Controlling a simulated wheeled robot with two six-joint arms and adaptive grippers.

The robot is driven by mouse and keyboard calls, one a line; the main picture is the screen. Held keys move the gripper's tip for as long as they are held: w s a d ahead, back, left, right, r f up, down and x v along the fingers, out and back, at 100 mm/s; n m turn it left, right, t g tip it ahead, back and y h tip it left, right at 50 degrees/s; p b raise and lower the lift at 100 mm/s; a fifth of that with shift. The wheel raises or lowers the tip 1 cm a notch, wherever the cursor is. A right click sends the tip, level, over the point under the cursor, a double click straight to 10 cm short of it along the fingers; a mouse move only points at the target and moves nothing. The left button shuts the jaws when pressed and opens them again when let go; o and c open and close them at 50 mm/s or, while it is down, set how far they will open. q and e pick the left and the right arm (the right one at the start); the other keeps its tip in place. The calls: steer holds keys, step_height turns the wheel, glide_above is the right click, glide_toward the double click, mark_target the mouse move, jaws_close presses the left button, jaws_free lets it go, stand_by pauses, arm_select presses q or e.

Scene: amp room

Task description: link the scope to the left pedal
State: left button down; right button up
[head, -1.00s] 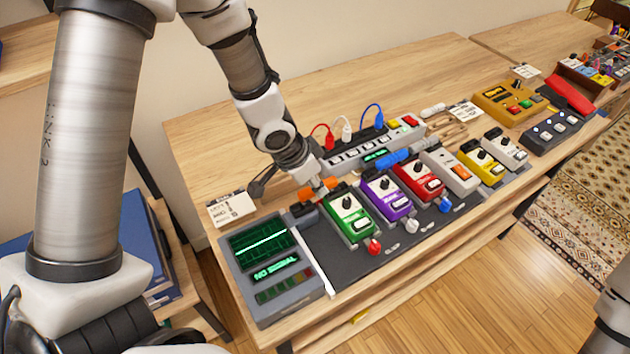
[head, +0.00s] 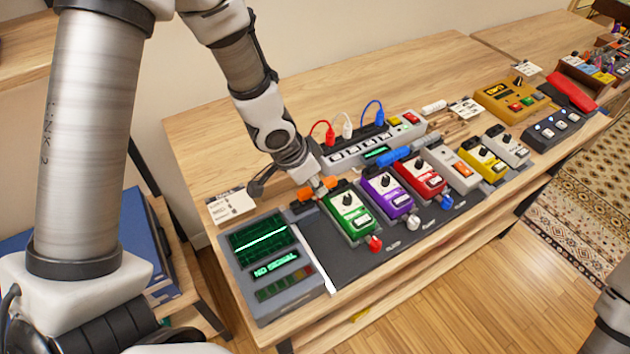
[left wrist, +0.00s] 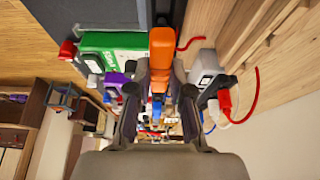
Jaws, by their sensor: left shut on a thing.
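The scope (head: 268,265) is a grey box at the left front of the bench; its green screen shows a line and "NO SIGNAL". The green pedal (head: 350,225) is the leftmost of the pedal row on the dark mat, right of the scope. My left gripper (head: 317,187) is shut on an orange plug-like piece (head: 305,193), behind the green pedal's rear left corner. In the left wrist view the orange piece (left wrist: 162,48) sticks out between the fingers, beside the green pedal (left wrist: 112,42). Whether it touches the scope or pedal is hidden. My right gripper is out of view.
Purple (head: 388,198), red (head: 420,180) and other pedals stand close on the right. A power strip (head: 365,148) with red, white and blue cords lies behind. A paper card (head: 231,206) lies behind the scope. Dark mat (head: 345,262) is bare in front of the green pedal.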

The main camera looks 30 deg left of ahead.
arm_select(q)
steer(key=shift+f, duration=0.55)
stand_by(0.9)
steer(key=c, duration=1)
jaws_free()
steer(key=o, duration=0.4)
step_height(320, 180, up, 7)
steer(key=p, duration=0.7)
steer(key=shift+r, duration=0.1)
